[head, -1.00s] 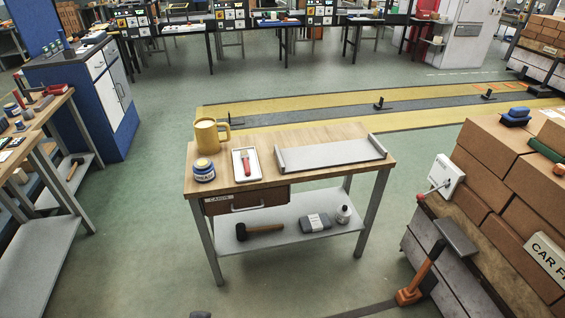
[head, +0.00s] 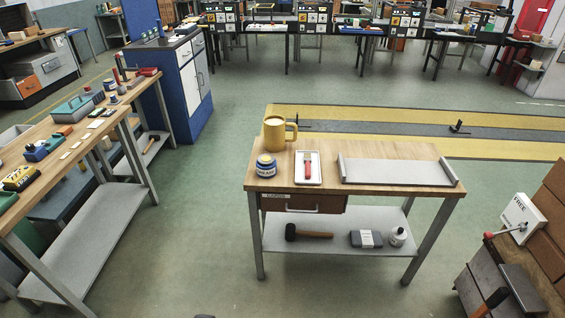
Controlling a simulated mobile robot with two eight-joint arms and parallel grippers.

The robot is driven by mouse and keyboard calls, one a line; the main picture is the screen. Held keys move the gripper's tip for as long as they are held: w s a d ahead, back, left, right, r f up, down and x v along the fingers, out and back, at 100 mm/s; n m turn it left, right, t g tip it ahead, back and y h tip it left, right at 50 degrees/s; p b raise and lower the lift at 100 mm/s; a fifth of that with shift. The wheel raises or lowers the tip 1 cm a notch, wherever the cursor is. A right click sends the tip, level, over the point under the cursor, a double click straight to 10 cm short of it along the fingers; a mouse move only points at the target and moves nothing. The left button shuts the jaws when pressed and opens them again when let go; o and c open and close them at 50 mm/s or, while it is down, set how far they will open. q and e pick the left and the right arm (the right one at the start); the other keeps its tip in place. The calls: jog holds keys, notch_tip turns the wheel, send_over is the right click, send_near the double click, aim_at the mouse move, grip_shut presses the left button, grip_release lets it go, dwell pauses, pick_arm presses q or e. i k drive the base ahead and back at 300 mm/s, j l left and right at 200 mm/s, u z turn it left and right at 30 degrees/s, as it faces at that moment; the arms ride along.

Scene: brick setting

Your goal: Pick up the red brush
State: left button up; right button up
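The red brush (head: 307,165) lies in a small white tray (head: 299,179) on the wooden top of a small table (head: 325,186) in the middle of the head view. Its red handle points toward the front of the table.
On the same table stand a yellow mug (head: 272,132), a blue-and-white jar (head: 266,165) and a grey tray (head: 395,172) with raised ends. A cluttered workbench (head: 75,143) stands left; stacked boxes (head: 546,213) stand right. Green floor (head: 205,215) is clear between workbench and table.

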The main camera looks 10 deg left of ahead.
aim_at(307, 159)
jog(key=i+j, duration=0.2)
jog(key=i, duration=0.3)
jog(key=i+j, duration=0.25)
jog(key=i, duration=0.2)
jog(key=i+j, duration=0.2)
jog(key=i, duration=0.3)
